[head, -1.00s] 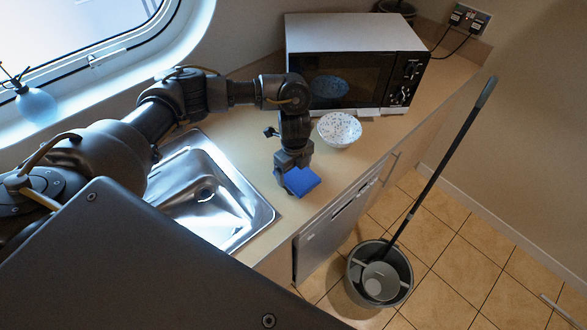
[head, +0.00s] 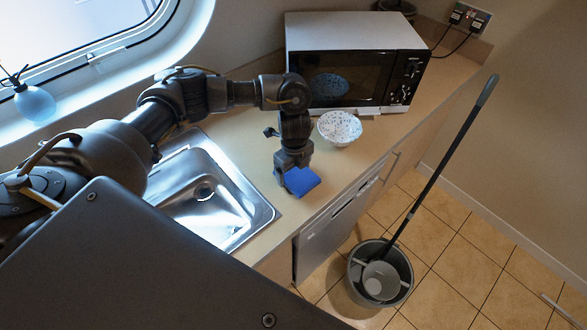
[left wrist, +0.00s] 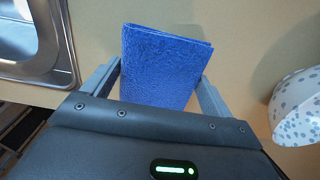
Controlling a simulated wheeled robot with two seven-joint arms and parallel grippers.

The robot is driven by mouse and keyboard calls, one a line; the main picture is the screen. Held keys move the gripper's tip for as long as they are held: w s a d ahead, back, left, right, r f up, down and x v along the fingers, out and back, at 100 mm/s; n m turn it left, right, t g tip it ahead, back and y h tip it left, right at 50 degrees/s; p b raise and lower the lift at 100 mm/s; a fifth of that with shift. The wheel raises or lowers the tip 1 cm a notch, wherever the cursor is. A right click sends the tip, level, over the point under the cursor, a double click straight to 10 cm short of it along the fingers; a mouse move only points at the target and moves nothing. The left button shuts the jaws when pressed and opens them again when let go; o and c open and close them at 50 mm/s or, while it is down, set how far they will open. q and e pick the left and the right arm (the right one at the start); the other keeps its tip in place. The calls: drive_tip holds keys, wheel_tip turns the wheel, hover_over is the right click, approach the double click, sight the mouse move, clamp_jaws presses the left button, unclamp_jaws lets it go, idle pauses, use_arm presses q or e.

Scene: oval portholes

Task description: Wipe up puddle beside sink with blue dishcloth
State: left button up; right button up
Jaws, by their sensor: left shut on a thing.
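The blue dishcloth (head: 303,181) is a folded, textured square on or just above the tan worktop, right of the sink. My left gripper (head: 289,178) points down and is shut on it. In the left wrist view the dishcloth (left wrist: 165,65) sits between my two fingers (left wrist: 158,85). The steel sink (head: 258,218) lies to the left of the cloth in the head view, and its rim shows at the left of the wrist view (left wrist: 62,50). I cannot make out a puddle; the cloth and gripper cover part of the worktop. My right gripper is not in view.
A speckled bowl (head: 340,129) stands close to the right of my gripper. A microwave (head: 355,62) stands behind it. The worktop's front edge drops to the tiled floor, where a grey bucket (head: 380,275) holds a mop (head: 440,175). A window is at the upper left.

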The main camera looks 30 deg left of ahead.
use_arm(q)
drive_tip(key=shift+f, duration=0.45)
drive_tip(key=shift+w+r+b, duration=0.1)
drive_tip(key=shift+w+b, duration=0.6)
drive_tip(key=shift+w, duration=0.6)
drive_tip(key=shift+w+b, duration=0.6)
drive_tip(key=shift+w, duration=0.6)
drive_tip(key=shift+s+r+p, duration=0.1)
drive_tip(key=shift+s+p, duration=0.8)
drive_tip(key=shift+p, duration=0.15)
drive_tip(key=shift+s+p, duration=1.1)
drive_tip(key=shift+s, duration=0.55)
